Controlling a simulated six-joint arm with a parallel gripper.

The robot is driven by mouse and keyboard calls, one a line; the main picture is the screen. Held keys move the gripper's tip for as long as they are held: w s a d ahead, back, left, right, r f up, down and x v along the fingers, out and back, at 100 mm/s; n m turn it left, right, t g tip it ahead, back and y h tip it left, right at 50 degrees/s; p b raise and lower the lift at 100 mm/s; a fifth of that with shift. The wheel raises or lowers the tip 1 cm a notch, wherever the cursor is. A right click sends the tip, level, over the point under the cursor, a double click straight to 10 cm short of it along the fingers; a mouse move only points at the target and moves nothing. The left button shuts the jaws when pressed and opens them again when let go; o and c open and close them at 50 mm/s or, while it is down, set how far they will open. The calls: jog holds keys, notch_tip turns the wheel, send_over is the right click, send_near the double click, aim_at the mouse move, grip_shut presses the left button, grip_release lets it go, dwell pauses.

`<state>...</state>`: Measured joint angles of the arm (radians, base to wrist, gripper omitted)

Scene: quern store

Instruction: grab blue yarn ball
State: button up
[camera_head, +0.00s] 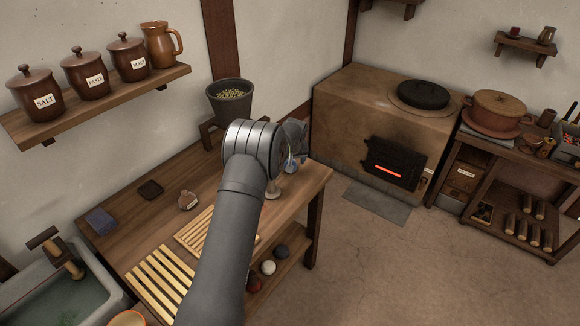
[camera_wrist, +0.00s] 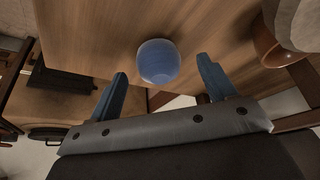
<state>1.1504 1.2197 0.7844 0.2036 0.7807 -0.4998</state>
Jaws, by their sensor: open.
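The blue yarn ball (camera_wrist: 158,61) rests on the wooden table top (camera_wrist: 90,28) near its edge, in the upper middle of the wrist view. My gripper (camera_wrist: 162,67) is open, its two blue fingers pointing toward the ball, one to each side in the picture. No contact shows, and I cannot tell how far the fingertips are from the ball. In the head view my arm reaches over the table (camera_head: 318,178) to its far right end, and my wrist largely hides the ball and the fingers there.
Red (camera_head: 254,284), white (camera_head: 268,267) and dark (camera_head: 281,251) balls lie on the shelf below the table. A grey pot of grain (camera_head: 229,98) stands behind my wrist. A stove (camera_head: 345,115) glows at right.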

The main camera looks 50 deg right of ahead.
jog(key=shift+x, duration=1.65)
jog(key=shift+d, duration=0.15)
jog(key=shift+r, duration=0.1)
jog(key=c, duration=1)
jog(key=shift+c, duration=0.2)
